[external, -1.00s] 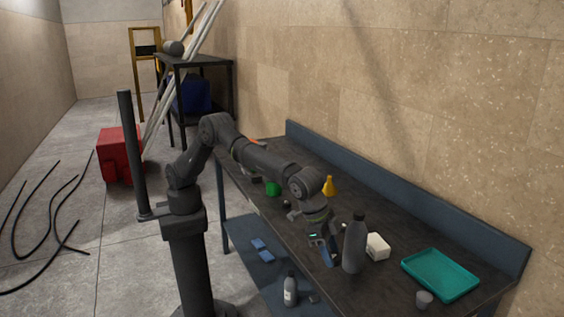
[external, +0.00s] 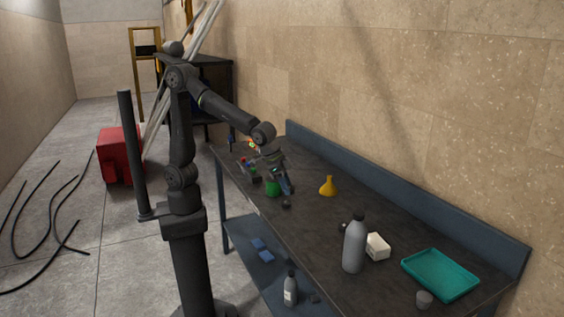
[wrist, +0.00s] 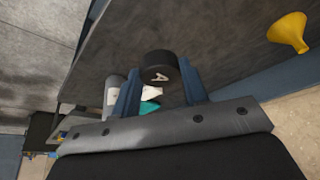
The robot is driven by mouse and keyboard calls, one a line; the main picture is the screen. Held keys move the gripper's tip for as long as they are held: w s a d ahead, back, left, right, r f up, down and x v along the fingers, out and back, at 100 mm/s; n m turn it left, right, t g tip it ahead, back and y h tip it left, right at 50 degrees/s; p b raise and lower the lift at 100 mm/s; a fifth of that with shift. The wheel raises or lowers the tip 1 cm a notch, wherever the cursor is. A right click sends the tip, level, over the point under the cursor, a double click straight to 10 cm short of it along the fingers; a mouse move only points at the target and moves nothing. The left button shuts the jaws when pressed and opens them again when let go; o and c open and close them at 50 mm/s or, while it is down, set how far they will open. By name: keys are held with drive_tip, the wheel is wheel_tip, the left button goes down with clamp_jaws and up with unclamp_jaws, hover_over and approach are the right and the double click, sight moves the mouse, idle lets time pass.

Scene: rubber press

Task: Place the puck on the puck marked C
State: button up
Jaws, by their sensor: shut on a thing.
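In the external view my gripper (external: 284,180) is above the far left part of the bench, near a green object; the held puck is not clear there. A small dark puck-like thing (external: 287,205) lies on the bench just below my gripper. Another dark round thing (external: 343,227) lies beside the grey bottle. No letter C is legible in either view, so I cannot tell which puck bears it.
A green object (external: 272,188) stands close to my gripper. A yellow funnel (external: 328,187) stands right of it. A grey bottle (external: 354,245), a white block (external: 377,246), a teal tray (external: 440,275) and a grey cup (external: 424,299) are at the right. The bench middle is mostly clear.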

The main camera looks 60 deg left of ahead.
drive_tip(key=s+a+f, duration=0.2)
drive_tip(key=s+a, duration=0.1)
drive_tip(key=a, duration=0.7)
hover_over(287, 202)
drive_tip(key=s, duration=0.1)
drive_tip(key=shift+n, duration=0.4)
drive_tip(key=f, duration=0.7)
drive_tip(key=shift+s+a+f, duration=0.1)
drive_tip(key=shift+a, duration=0.2)
drive_tip(key=shift+f, duration=2.05)
drive_tip(key=shift+f, duration=0.15)
drive_tip(key=o, duration=1)
drive_tip(key=shift+o, duration=0.2)
drive_tip(key=v, duration=1.2)
drive_tip(key=shift+d, duration=0.15)
